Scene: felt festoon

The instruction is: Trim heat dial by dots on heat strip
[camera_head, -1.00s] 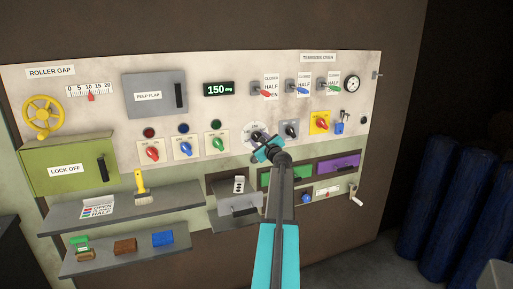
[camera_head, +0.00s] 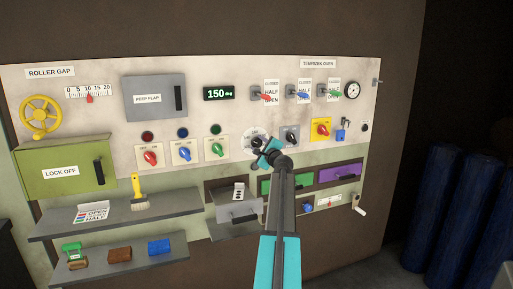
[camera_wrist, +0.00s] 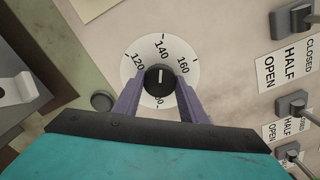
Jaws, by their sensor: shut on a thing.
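The heat dial is a dark round knob (camera_wrist: 160,79) with a white pointer line on a pale disc (camera_wrist: 186,62) marked 120, 140 and 160; another number is partly hidden below. The pointer points up, close to 140. My gripper (camera_wrist: 158,92) is shut on the knob, one purple finger on each side. In the head view my gripper (camera_head: 260,149) covers part of the dial disc (camera_head: 247,133). A small white strip with black dots (camera_head: 239,191), probably the heat strip, stands lower left of the dial; its dot count is too small to tell.
A display (camera_head: 219,93) reads 150 deg. A green-knobbed switch (camera_head: 217,149) is left of the dial, and a grey one (camera_head: 290,137) right. Three levers sit above right. A grey tray (camera_head: 240,211) and a green drawer front (camera_head: 272,184) lie below, near my arm.

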